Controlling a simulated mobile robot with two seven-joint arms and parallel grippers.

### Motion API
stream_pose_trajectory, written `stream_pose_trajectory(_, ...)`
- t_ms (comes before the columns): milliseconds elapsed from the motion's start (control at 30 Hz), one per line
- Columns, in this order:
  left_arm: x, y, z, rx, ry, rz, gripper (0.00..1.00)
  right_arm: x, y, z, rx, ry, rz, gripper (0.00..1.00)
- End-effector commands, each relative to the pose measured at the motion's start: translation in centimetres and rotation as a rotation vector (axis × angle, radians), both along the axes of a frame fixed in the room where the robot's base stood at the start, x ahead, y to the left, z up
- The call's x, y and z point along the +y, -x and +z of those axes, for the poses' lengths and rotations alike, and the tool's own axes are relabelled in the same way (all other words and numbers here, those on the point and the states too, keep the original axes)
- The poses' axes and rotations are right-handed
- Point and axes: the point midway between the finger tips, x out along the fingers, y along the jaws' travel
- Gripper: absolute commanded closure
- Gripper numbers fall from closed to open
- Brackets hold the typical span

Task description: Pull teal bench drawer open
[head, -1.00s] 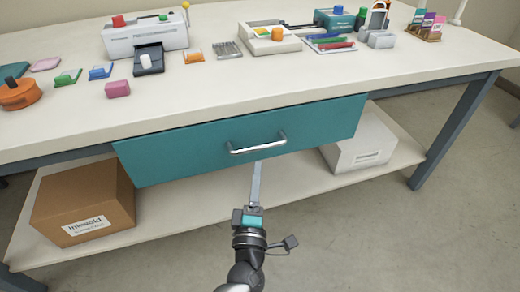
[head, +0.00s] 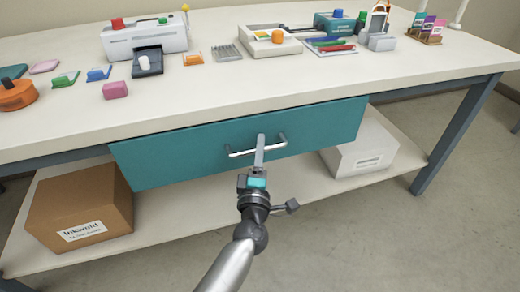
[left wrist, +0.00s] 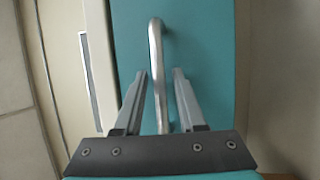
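The teal drawer (head: 200,150) sits under the front edge of the bench top, its front close under that edge and no open gap visible. A silver bar handle (head: 240,153) runs across its front. My left gripper (head: 261,142) reaches the handle from the front and below. In the left wrist view the handle (left wrist: 155,60) passes between the two fingers of the gripper (left wrist: 163,75). The fingers are open, with a gap showing on each side of the bar. The teal drawer front (left wrist: 200,40) fills the space behind. My right gripper is not in view.
The bench top (head: 300,80) holds several small items and a white machine (head: 145,40). On the lower shelf (head: 215,200) stand a cardboard box (head: 80,205) at left and a white box (head: 360,145) at right. The floor (head: 400,240) before the bench is clear.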

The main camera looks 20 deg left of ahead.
Motion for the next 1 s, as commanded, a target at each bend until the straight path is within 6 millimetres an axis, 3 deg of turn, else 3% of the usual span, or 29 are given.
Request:
stream_pose_trajectory(33,0.00,0.02,-0.01,0.000,0.000,0.000,0.68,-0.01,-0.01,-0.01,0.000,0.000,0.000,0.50)
stream_pose_trajectory(333,0.00,0.04,-0.03,0.000,0.000,0.000,1.00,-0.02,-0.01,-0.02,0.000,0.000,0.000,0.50)
stream_pose_trajectory(1000,0.01,0.05,-0.05,0.000,-0.001,0.000,1.00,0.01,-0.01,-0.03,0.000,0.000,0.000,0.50)
